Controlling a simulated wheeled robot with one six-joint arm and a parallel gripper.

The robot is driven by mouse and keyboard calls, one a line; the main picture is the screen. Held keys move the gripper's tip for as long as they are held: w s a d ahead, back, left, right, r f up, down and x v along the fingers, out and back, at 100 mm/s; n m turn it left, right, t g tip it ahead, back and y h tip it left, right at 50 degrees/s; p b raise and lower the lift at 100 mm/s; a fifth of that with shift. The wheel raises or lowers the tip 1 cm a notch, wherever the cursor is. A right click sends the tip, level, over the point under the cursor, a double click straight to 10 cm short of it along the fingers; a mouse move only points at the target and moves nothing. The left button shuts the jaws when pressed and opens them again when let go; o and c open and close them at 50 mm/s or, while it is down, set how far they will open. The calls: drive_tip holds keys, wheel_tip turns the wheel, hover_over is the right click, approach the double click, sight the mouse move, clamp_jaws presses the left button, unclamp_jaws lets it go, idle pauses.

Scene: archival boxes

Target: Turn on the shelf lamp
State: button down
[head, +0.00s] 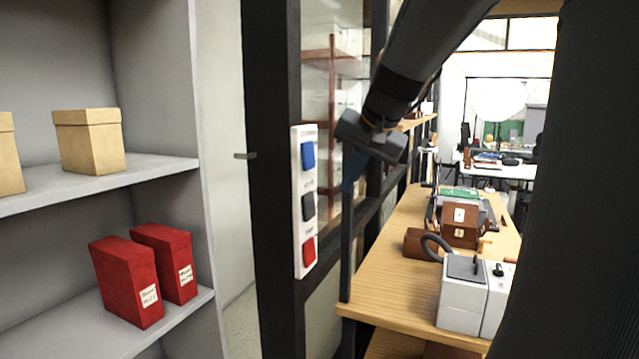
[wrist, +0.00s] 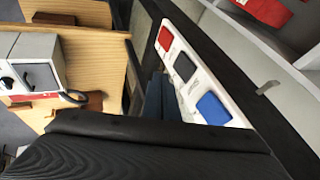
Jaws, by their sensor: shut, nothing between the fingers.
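A white switch panel (head: 304,225) is fixed to a dark upright post, with a blue switch (head: 308,156) at the top, a black switch (head: 308,207) in the middle and a red switch (head: 309,250) at the bottom. Small lettering beside the switches is too small to read. The panel also shows in the wrist view (wrist: 197,84), rotated, with red at top and blue lower right. My gripper (head: 348,185) is shut and empty, just right of the panel in the head view; contact cannot be told. No shelf lamp is clearly identifiable.
Grey shelves (head: 165,171) at left hold tan boxes (head: 90,142) and red boxes (head: 127,283). A wooden table (head: 385,285) at right carries a grey device (head: 463,295) and brown items. A glazed dark frame stands behind my gripper.

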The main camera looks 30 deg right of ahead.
sight(309, 206)
drive_tip(key=w+a+f+p, duration=0.2)
drive_tip(key=w+f+p, duration=0.3)
drive_tip(key=w+f, duration=0.4)
drive_tip(key=shift+w+a, duration=0.15)
drive_tip(key=shift+a, duration=0.1)
idle(0.4)
idle(0.4)
